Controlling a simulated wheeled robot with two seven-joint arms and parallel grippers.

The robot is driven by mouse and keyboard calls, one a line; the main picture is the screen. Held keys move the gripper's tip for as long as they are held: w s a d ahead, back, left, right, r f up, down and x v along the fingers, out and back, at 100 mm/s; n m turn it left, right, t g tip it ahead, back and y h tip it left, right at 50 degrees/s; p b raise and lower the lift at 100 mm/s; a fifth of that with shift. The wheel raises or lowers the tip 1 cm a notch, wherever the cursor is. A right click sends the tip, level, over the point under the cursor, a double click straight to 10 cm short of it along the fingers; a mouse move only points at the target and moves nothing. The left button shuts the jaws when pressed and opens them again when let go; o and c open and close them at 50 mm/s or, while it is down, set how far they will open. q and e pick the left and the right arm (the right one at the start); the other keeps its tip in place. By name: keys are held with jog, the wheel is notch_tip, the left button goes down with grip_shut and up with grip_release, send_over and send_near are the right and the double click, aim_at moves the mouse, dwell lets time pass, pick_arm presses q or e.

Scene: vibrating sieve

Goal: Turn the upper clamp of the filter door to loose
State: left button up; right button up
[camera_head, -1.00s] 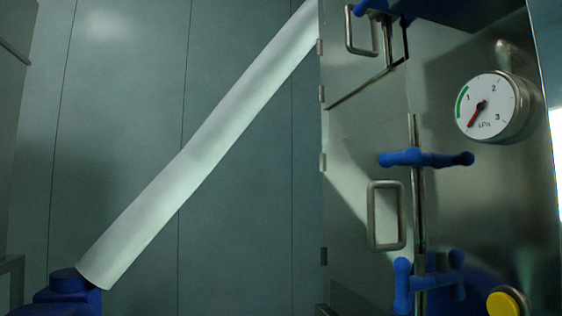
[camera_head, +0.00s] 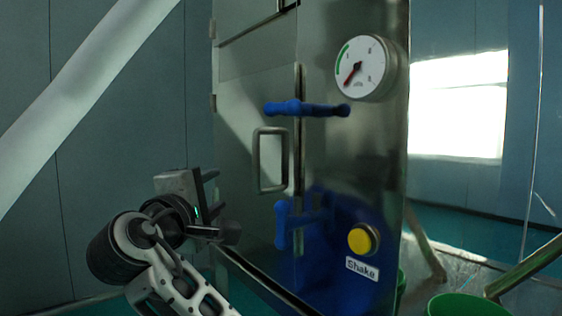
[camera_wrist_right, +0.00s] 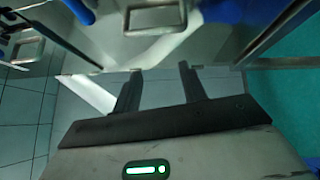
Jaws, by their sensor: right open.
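The steel filter door (camera_head: 235,130) carries a grey bar handle (camera_head: 272,188). Its upper clamp (camera_head: 306,108) is a blue bar lying nearly horizontal across the door's right edge. Its lower blue clamp (camera_head: 282,225) has an upright left end; its right part is hard to make out against a blue reflection. My right gripper (camera_head: 216,205) is open, left of the lower clamp and lower than the upper clamp, apart from both. In the right wrist view the fingers (camera_wrist_right: 160,80) are spread with nothing between them. My left gripper is not in view.
A pressure gauge (camera_head: 366,68) is above right of the upper clamp. A yellow button (camera_head: 362,240) with a "Shake" label (camera_head: 361,269) is lower right. A green bucket (camera_head: 467,305) stands at the bottom right. A pale slanting pipe (camera_head: 80,75) crosses the upper left.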

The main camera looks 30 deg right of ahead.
aim_at(278, 109)
jog(key=s+r+m+g+h, duration=0.4)
jog(key=s+r, duration=0.2)
jog(key=r, duration=0.6)
jog(key=p+x, duration=0.5)
jog(key=x, duration=1)
jog(key=shift+d+f, duration=0.15)
jog(key=shift+d, duration=0.1)
jog(key=shift+w+d, duration=0.25)
jog(key=shift+d, duration=0.15)
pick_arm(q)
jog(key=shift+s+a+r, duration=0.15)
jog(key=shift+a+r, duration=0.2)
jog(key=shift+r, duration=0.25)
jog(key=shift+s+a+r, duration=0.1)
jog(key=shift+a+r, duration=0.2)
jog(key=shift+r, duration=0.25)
pick_arm(e)
grip_shut()
